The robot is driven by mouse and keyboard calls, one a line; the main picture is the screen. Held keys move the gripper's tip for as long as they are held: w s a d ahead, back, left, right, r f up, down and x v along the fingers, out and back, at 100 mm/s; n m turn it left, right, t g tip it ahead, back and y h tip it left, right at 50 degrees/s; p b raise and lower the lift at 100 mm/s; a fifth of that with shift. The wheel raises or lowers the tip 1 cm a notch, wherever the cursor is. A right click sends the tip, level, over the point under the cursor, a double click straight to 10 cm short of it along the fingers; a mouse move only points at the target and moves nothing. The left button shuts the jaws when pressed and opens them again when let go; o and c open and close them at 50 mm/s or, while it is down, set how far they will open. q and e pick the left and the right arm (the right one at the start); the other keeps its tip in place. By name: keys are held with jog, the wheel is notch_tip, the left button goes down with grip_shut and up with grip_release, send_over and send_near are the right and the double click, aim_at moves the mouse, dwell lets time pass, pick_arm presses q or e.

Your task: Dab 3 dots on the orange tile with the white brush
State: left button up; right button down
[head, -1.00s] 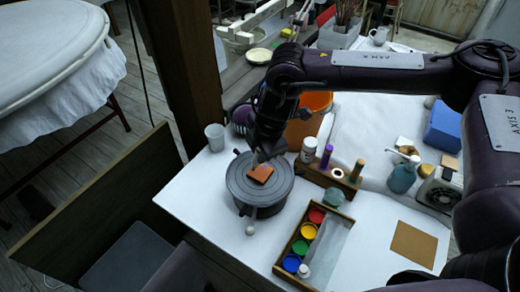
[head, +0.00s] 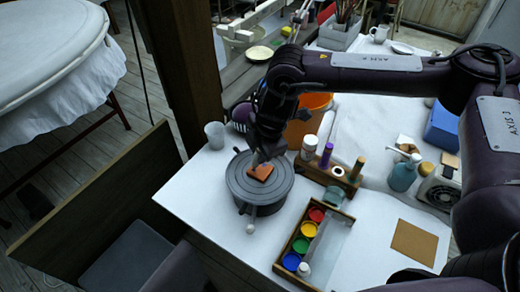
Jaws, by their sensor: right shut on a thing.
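The orange tile (head: 262,173) lies on the round grey turntable (head: 240,186) near the table's left side. My right gripper (head: 258,158) hangs down just above the tile, shut on a thin thing that the fingers mostly hide; I take it to be the white brush. Whether its tip touches the tile cannot be told, and no dots can be made out on the tile at this size. My left gripper is not in view.
A wooden tray with red, yellow, green and blue paint pots (head: 308,229) stands right of the turntable. A wooden rack (head: 322,178) with bottles is behind it. A white cup (head: 215,135) stands at the left, an orange bucket (head: 312,110) behind.

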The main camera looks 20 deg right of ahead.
dwell(0.5)
jog(key=p+v, duration=0.2)
jog(key=w+p+v, duration=0.1)
jog(key=p+v, duration=0.1)
jog(key=shift+s+a+r, duration=0.15)
jog(key=shift+a+r, duration=0.05)
jog(key=shift+r, duration=0.2)
jog(key=shift+f, duration=0.1)
dwell(0.7)
